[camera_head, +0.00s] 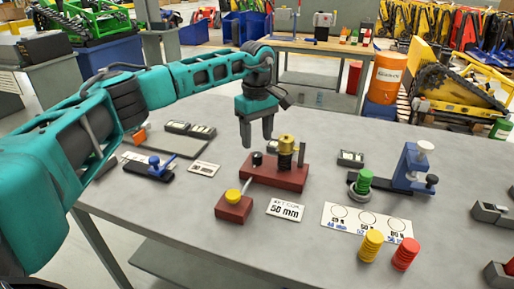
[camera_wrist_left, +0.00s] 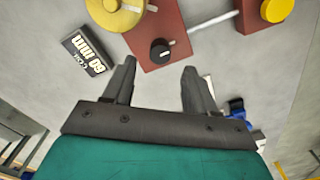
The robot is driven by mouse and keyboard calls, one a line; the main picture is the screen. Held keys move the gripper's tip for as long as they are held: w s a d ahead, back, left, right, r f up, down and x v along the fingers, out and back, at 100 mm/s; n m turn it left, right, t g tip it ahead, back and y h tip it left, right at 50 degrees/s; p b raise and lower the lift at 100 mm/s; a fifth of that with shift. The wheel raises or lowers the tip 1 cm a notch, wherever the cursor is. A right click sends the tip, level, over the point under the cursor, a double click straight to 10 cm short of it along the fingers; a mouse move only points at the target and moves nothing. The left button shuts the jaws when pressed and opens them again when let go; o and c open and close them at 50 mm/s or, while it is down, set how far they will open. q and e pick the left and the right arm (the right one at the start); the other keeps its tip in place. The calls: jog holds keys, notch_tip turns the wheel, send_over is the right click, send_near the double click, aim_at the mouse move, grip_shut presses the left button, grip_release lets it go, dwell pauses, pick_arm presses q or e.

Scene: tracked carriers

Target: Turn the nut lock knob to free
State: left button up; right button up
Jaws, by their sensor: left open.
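A dark red fixture block (camera_head: 274,173) stands on the grey table in the head view. It carries a small black knob (camera_head: 257,158), a brass-yellow stacked cylinder (camera_head: 286,146) and a grey post. I read the black knob as the nut lock knob; I see no label on it. In the left wrist view the black knob (camera_wrist_left: 160,52) sits on the block, just beyond the gap between my fingertips. My left gripper (camera_head: 257,140) points down above the knob, fingers apart and empty, not touching it. It also shows in the left wrist view (camera_wrist_left: 157,76). My right gripper is out of view.
Yellow (camera_head: 371,246) and red (camera_head: 405,254) coil stacks stand front right by a white card. A blue clamp (camera_head: 411,170) stands right.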

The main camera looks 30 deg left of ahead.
aim_at(257, 154)
pick_arm(q)
notch_tip(257, 154, up, 7)
jog(key=shift+r, duration=0.2)
dwell(0.6)
